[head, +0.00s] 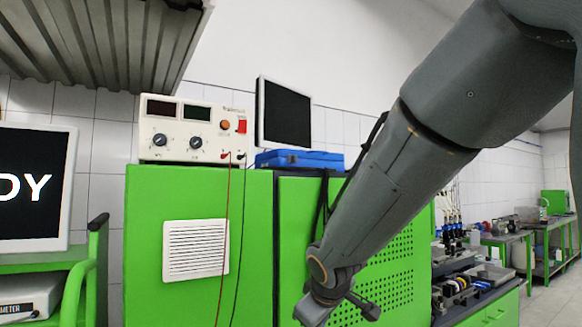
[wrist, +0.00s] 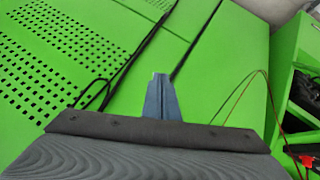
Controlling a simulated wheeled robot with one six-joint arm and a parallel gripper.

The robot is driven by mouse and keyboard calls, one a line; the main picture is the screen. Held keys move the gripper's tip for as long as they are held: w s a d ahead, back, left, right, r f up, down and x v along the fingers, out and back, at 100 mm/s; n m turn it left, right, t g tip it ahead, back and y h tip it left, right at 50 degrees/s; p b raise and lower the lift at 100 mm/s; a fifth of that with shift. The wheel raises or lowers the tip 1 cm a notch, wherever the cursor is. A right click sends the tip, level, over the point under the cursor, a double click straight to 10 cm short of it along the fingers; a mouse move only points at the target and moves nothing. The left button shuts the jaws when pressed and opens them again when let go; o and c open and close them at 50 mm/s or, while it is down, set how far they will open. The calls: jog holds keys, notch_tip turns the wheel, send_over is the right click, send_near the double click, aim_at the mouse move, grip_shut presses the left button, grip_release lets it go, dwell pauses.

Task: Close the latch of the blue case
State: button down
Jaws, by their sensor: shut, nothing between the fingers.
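The blue case (head: 300,159) lies flat on top of the green cabinet, right of the white power supply. It looks shut from here. A small dark detail shows on its front face, but I cannot tell whether it is the latch or how the latch stands. My gripper (wrist: 160,82) is shut and empty in the wrist view, with its blue-grey fingers together in front of the green cabinet face. In the head view my arm crosses from the upper right and ends low in front of the cabinet, well below the case. The case is not seen in the wrist view.
The green cabinet (head: 258,231) has vents and perforated panels. The power supply (head: 196,128) has red and black cables hanging down the front. A dark monitor (head: 284,115) is behind the case. Another screen stands at left, and benches stand at right.

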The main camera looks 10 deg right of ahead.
jog(key=w+r+n+t+b, duration=0.1)
jog(key=w+r+n+t, duration=0.3)
jog(key=r, duration=0.5)
jog(key=w+r+n+t+b, duration=0.1)
jog(key=w+r, duration=0.4)
jog(key=r, duration=0.4)
jog(key=a+r+n+t+y+b, duration=0.1)
jog(key=a+r+n+t, duration=0.1)
jog(key=r, duration=0.8)
jog(key=a+r+n+t+y, duration=0.1)
jog(key=r+n, duration=0.4)
jog(key=r, duration=0.6)
jog(key=shift+w+a+r+t+b, duration=0.15)
jog(key=shift+w+a+t+b, duration=0.3)
jog(key=shift+t, duration=0.55)
jog(key=shift+s+a, duration=0.1)
jog(key=shift+s, duration=0.05)
